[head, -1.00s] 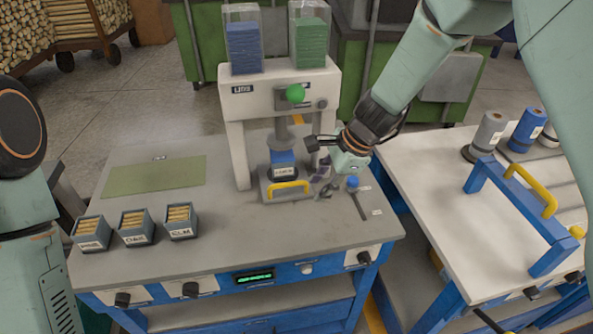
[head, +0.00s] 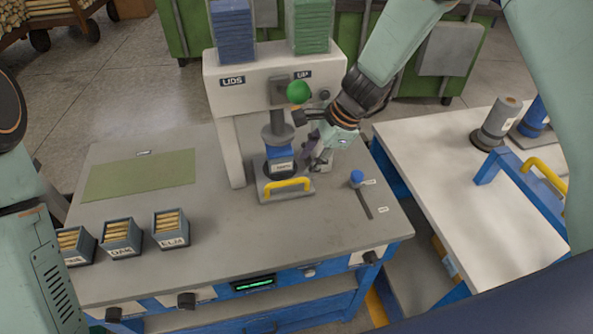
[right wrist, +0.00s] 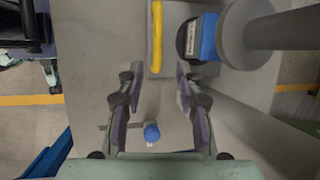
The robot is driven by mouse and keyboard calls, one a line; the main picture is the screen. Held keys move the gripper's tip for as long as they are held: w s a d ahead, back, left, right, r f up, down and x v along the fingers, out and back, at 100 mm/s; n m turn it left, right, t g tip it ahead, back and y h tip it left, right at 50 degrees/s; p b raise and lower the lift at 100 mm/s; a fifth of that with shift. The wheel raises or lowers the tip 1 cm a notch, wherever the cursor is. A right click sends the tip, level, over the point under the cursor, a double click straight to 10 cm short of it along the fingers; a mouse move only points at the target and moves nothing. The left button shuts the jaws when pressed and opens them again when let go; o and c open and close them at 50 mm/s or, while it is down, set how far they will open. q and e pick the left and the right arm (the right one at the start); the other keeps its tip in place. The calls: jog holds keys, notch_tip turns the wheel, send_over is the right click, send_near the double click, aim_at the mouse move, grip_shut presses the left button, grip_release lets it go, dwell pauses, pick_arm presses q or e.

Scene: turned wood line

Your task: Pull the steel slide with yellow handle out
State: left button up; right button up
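The steel slide (head: 266,192) is a flat grey plate under the press, with a yellow handle (head: 287,186) along its front edge. A dark round holder with a blue block (head: 279,155) and a white label sits on it, beneath the press ram (head: 277,131). My right gripper (head: 316,162) is just right of the slide, above the bench. In the right wrist view its fingers (right wrist: 155,92) are apart with nothing between them, and the yellow handle (right wrist: 156,38) lies beyond the fingertips. Of my left arm, only part shows at the left edge; its gripper is out of view.
A blue knob (head: 356,177) in a slot is right of the slide. Labelled bins (head: 122,238) and a green mat (head: 140,175) are at left. A second table (head: 450,180) stands right.

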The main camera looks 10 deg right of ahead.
aim_at(294, 180)
jog(key=x, duration=0.5)
jog(key=shift+s+a+f, duration=0.1)
jog(key=shift+s+a, duration=0.05)
jog(key=shift+s, duration=0.2)
jog(key=shift+w+a+f, duration=0.15)
jog(key=shift+a+f, duration=0.05)
jog(key=shift+f, duration=0.35)
jog(key=shift+w+f, duration=0.15)
jog(key=shift+c, duration=0.3)
jog(key=c, duration=0.3)
grip_shut()
